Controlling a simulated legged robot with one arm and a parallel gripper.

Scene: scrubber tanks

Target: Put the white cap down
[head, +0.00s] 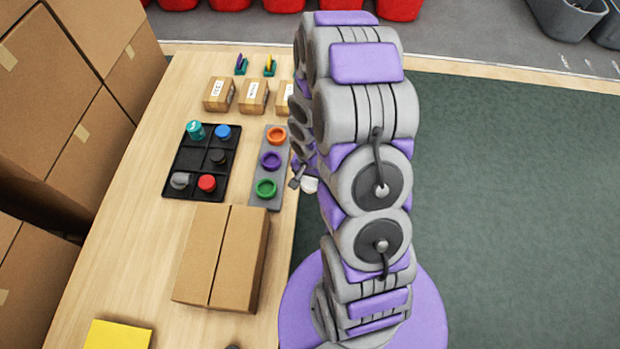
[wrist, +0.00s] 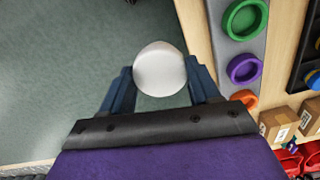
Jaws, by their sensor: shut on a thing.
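The white cap (wrist: 160,69) is held between the two fingers of my gripper (wrist: 161,84) in the wrist view. In the head view the white cap (head: 310,185) shows only partly beside my arm, just right of the table edge. My gripper (head: 300,180) is largely hidden there. The cap appears over the green floor, to the right of the grey strip (head: 258,203) with orange (head: 275,136), purple (head: 270,161) and green (head: 265,188) rings. The black tray (head: 196,153) on the wooden table holds teal, blue, red and grey round pieces and a dark one.
Small cardboard boxes (head: 253,96) stand behind the strip. A large cardboard box (head: 222,256) stands in front of the tray. A yellow sheet (head: 118,335) lies at the near left. Stacked cartons (head: 65,110) border the table's left side. Bare wood shows left of the tray.

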